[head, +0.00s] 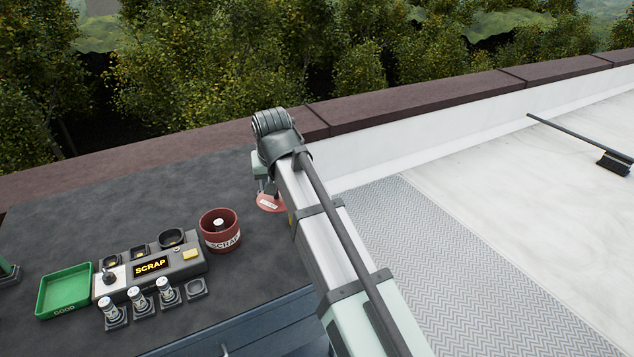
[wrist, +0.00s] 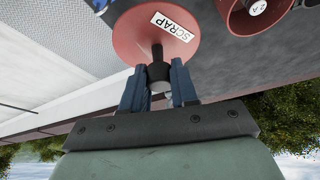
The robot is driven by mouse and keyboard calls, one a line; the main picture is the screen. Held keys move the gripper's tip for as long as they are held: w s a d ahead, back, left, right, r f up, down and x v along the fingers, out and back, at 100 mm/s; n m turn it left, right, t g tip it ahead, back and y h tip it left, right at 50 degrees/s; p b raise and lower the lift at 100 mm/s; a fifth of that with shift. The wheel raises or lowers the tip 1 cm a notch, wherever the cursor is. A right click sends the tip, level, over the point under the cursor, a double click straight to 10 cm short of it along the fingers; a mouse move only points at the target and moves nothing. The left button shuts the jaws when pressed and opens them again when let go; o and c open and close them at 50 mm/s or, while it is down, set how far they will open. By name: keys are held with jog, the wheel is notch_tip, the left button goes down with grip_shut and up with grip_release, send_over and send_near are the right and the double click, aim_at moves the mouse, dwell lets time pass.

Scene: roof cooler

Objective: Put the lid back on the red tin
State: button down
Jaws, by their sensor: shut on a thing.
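The red tin (head: 219,238), marked SCRAP, stands open on the dark bench top with a cell-like cylinder (head: 219,224) showing inside. The lid (head: 266,204) is a red disc with a white SCRAP label and a dark knob, to the right of the tin and apart from it. My gripper (wrist: 160,84) is shut on the lid's knob, with the two blue fingers either side of it in the wrist view. The lid (wrist: 130,32) and part of the tin (wrist: 238,18) show there too. My arm hides part of the lid in the head view. I cannot tell whether the lid touches the bench.
A tester box (head: 150,268) with a lit SCRAP display stands left of the tin. Several small cylinders stand in holders in front of it. A green GOOD tray (head: 66,292) lies further left. A brown-topped parapet (head: 200,138) runs behind; bench beyond the tin is bare.

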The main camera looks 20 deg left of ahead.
jog(key=s+a+r+n+g+y, duration=0.1)
jog(key=s+a+n, duration=0.2)
jog(key=a, duration=0.4)
jog(key=s+a+r+n+g+y, duration=0.1)
jog(key=s+a+n, duration=0.2)
jog(key=a, duration=0.5)
jog(key=shift+n, duration=0.9)
jog(key=shift+f, duration=0.1)
jog(key=shift+f, duration=3.2)
jog(key=shift+f, duration=0.65)
jog(key=c, duration=0.8)
grip_release()
